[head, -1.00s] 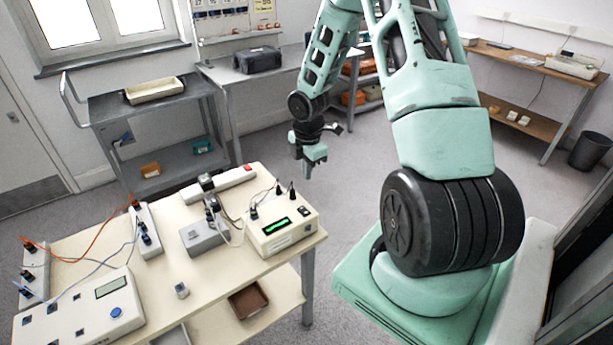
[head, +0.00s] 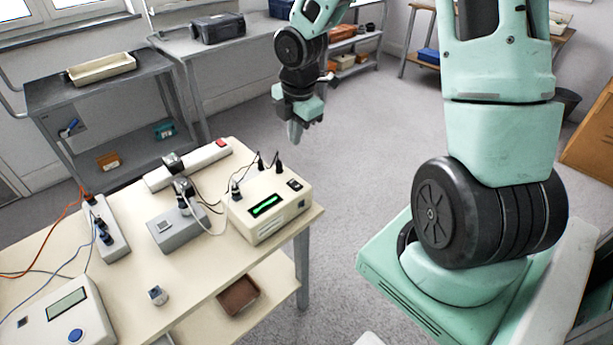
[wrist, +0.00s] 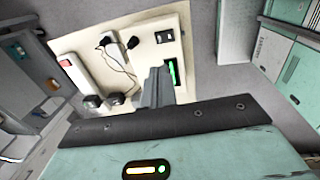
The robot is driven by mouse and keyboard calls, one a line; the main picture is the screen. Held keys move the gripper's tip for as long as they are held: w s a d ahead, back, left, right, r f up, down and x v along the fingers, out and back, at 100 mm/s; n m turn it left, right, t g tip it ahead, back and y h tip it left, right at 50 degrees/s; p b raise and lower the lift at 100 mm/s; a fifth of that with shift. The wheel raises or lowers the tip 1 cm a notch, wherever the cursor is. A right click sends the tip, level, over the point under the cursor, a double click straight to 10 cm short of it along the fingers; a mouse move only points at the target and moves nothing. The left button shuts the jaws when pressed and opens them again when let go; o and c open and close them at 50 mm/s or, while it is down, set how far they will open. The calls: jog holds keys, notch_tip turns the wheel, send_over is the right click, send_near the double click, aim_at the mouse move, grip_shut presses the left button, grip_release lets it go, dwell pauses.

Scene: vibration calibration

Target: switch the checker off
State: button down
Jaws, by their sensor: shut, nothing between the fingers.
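A cream box (head: 268,205) with a lit green display (head: 266,205) stands at the right end of the bench; it looks like the checker, though I read no label. A black rocker switch (head: 295,185) sits on its top right; its position is too small to tell. Black plugs and cables stand in the box's top. My gripper (head: 297,134) is shut and empty, in the air beyond the box's far right side, apart from it. In the wrist view my shut fingers (wrist: 157,88) cover part of the box (wrist: 150,55), near the display; the switch (wrist: 164,36) is clear.
A grey adapter box (head: 178,230) with a plug stands left of the cream box. A white power strip (head: 188,165) with a red switch lies behind. A meter with a blue button (head: 75,335) is at the front left. A brown tray (head: 238,295) sits on the lower shelf.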

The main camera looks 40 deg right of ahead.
aim_at(292, 182)
dwell(0.3)
jog(key=f, duration=0.4)
jog(key=w+f+b, duration=0.1)
jog(key=f, duration=0.4)
jog(key=f+b, duration=0.1)
jog(key=f, duration=0.4)
jog(key=shift+w, duration=0.3)
